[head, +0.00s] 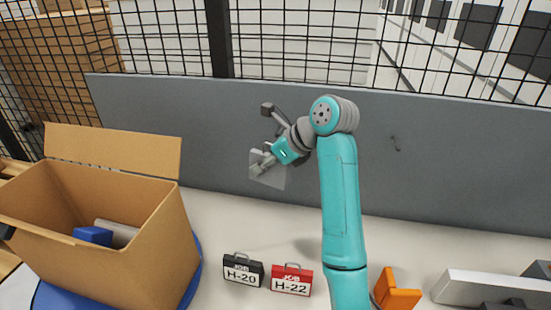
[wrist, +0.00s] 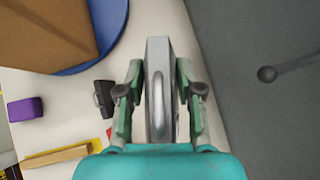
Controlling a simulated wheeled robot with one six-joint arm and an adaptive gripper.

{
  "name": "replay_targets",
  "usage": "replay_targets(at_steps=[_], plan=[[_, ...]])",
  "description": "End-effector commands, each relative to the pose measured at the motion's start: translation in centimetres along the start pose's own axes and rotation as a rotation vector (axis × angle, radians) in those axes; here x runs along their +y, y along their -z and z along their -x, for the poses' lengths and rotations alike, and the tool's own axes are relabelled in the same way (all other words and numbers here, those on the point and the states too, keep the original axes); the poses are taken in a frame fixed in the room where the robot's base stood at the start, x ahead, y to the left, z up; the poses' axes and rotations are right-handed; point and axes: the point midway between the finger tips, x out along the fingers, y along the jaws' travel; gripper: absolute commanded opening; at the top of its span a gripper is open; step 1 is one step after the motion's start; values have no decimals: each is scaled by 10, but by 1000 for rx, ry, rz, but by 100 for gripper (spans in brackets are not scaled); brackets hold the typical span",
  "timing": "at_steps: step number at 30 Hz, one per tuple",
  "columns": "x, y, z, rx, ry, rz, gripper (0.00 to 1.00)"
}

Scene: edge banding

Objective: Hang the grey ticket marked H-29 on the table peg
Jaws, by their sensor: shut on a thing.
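The grey ticket (head: 269,171) hangs in the air in front of the grey panel, left of my upright arm link. Its marking cannot be read from here. My gripper (head: 266,137) is shut on it. In the wrist view the ticket (wrist: 158,55) stands nearly edge-on between the two fingers of my gripper (wrist: 160,88), with its looped handle toward the camera. The peg (wrist: 267,74) also shows at the right in the wrist view.
A black ticket H-20 (head: 243,269) and a red ticket H-22 (head: 291,280) stand on the white table. An open cardboard box (head: 150,245) is at left on a blue disc (head: 190,285). An orange block (head: 397,291) and grey metal parts (head: 475,288) lie at right. Wire mesh rises behind the panel.

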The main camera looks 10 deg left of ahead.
Motion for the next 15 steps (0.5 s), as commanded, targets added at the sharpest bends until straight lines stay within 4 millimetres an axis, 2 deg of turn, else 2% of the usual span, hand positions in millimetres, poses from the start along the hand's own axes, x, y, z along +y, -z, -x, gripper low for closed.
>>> replay_targets(at_steps=[15], plan=[[-22, -3, -5, 0, 0, 0, 14]])
